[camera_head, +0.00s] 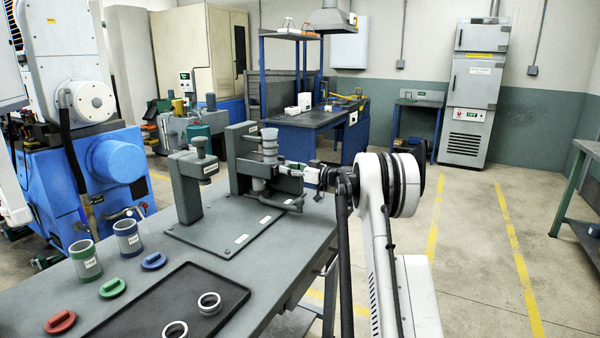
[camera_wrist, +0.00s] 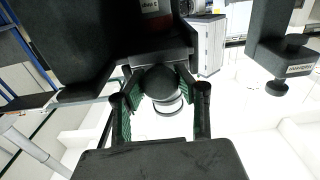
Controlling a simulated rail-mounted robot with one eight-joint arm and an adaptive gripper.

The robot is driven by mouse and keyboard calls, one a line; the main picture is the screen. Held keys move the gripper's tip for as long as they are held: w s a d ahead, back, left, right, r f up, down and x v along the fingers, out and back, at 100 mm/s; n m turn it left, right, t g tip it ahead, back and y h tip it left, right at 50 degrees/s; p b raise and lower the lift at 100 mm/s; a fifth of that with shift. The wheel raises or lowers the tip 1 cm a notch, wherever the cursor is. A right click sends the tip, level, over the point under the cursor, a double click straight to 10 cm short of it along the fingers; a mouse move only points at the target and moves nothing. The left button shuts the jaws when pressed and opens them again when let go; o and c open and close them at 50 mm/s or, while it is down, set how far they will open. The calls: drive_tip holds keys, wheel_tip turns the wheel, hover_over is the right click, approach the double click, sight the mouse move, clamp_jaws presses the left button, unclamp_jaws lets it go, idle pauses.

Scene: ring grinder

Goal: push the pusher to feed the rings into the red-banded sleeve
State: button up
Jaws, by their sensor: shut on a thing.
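The pusher (camera_head: 269,146) is a grey, round-headed piece standing upright in the fixture (camera_head: 241,160) on the bench. My gripper (camera_head: 284,168) reaches it from the right. In the wrist view my gripper (camera_wrist: 161,105) has its two fingers on either side of the dark round knob of the pusher (camera_wrist: 160,83) and is shut on it. A small red patch, perhaps the band of the red-banded sleeve (camera_wrist: 151,8), shows at the top edge of the wrist view. The fixture and gripper hide this sleeve in the head view. Rings inside it cannot be seen.
A second grey post (camera_head: 186,190) stands left of the fixture on the same base plate. Green-banded (camera_head: 85,260) and blue-banded (camera_head: 128,238) sleeves and coloured caps stand at the left. A black tray (camera_head: 225,297) holds two loose rings (camera_head: 209,303) in front.

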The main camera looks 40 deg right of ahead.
drive_tip(key=shift+s, duration=0.1)
drive_tip(key=b+v, duration=0.1)
drive_tip(key=v, duration=0.5)
idle(0.7)
drive_tip(key=o, duration=1.1)
drive_tip(key=shift+o, duration=0.2)
drive_tip(key=shift+s, duration=0.1)
drive_tip(key=v, duration=0.5)
drive_tip(key=shift+b, duration=0.3)
